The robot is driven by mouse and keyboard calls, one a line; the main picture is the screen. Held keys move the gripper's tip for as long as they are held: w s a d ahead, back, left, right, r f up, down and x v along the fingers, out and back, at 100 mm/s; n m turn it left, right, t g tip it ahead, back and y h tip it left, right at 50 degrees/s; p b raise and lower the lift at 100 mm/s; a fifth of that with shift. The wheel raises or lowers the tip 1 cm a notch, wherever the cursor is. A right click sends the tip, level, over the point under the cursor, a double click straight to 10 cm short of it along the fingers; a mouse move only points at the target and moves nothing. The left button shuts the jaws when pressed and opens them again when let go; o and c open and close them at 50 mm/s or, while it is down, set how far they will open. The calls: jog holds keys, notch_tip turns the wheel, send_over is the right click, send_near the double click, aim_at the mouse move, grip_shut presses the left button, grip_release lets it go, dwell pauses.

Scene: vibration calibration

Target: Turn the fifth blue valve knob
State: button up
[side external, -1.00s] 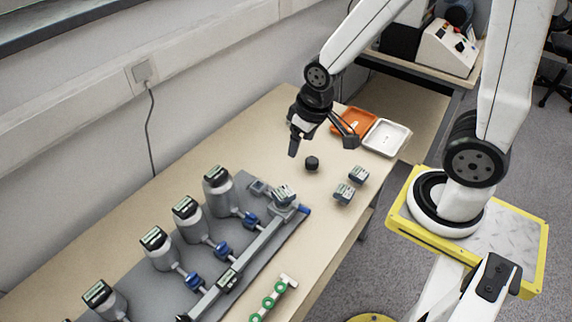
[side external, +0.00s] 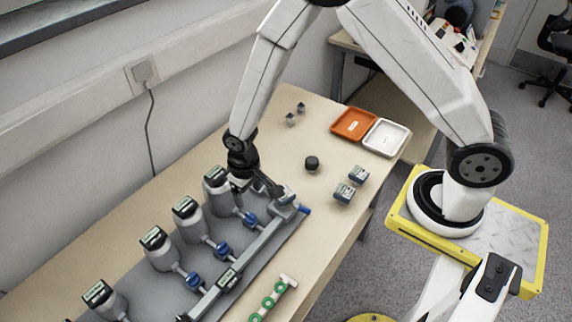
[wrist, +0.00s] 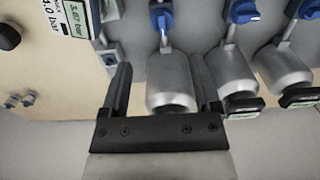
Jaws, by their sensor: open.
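Blue valve knobs stand in a row along a grey manifold rail: one (side external: 250,220) nearest my gripper, another (side external: 221,249), and a third (side external: 194,281) farther left. I cannot tell which is the fifth. In the wrist view, blue knobs show along the top edge, one (wrist: 161,17) centred and two (wrist: 241,11) (wrist: 309,9) to the right. My gripper (side external: 268,186) is open above the rail's far end. In the wrist view its fingers (wrist: 161,64) appear either side of a grey canister (wrist: 172,88); contact cannot be told.
Several grey canisters with dark-topped displays (side external: 186,207) line the wall side. An orange tray (side external: 340,134) and a white tray (side external: 386,151) lie farther right. A black knob (side external: 312,163), two small blocks (side external: 344,194) (side external: 358,175) and a green-ringed strip (side external: 268,301) sit on the table (side external: 290,135).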

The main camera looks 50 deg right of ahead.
aim_at(250, 215)
jog(key=shift+a+f, duration=0.15)
jog(key=shift+f, duration=0.15)
jog(key=shift+f, duration=0.15)
jog(key=shift+f, duration=3.75)
grip_shut()
